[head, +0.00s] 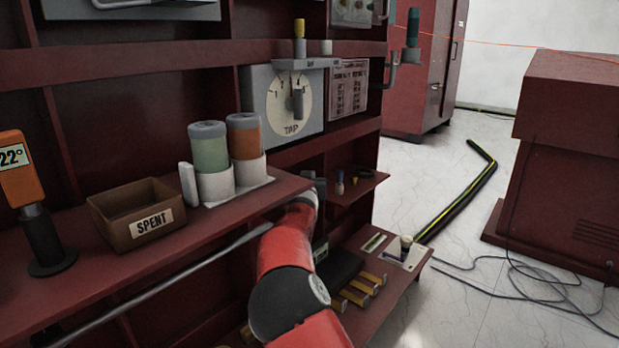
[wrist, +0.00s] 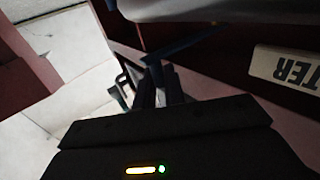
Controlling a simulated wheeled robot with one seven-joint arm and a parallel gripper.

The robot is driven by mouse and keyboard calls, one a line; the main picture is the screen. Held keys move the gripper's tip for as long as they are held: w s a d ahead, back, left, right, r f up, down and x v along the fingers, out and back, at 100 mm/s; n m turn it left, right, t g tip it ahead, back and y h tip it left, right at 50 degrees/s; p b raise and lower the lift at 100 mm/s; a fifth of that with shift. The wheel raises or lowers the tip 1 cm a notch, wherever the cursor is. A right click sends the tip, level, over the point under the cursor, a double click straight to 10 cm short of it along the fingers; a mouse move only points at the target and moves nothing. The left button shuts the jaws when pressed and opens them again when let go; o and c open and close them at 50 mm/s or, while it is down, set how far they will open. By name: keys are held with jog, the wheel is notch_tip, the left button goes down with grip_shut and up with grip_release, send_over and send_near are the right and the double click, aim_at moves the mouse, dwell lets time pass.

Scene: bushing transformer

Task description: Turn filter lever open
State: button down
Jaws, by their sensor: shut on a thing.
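The wrist view shows my gripper (wrist: 160,85) with its dark fingers close together on a dark blue bar, the filter lever (wrist: 187,46). The lever runs up and to the right from the fingertips, beneath a grey rounded body. A pale label (wrist: 288,70) reading "TER" upside down is to the right of the fingers. The part of the lever between the fingers is hidden. In the head view my red arm reaches in under the shelf edge, and the fingers and lever cannot be made out there.
Above my arm, a shelf (head: 110,262) holds a brown "SPENT" box (head: 136,213), a green canister (head: 209,150) and an orange canister (head: 245,138). A grey rod crosses below the shelf. A low shelf with yellow pieces (head: 357,293) is right of my arm. Cables lie on the floor.

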jog(key=shift+a, duration=0.35)
jog(key=c, duration=1.6)
grip_release()
jog(key=shift+a, duration=0.1)
jog(key=s, duration=0.8)
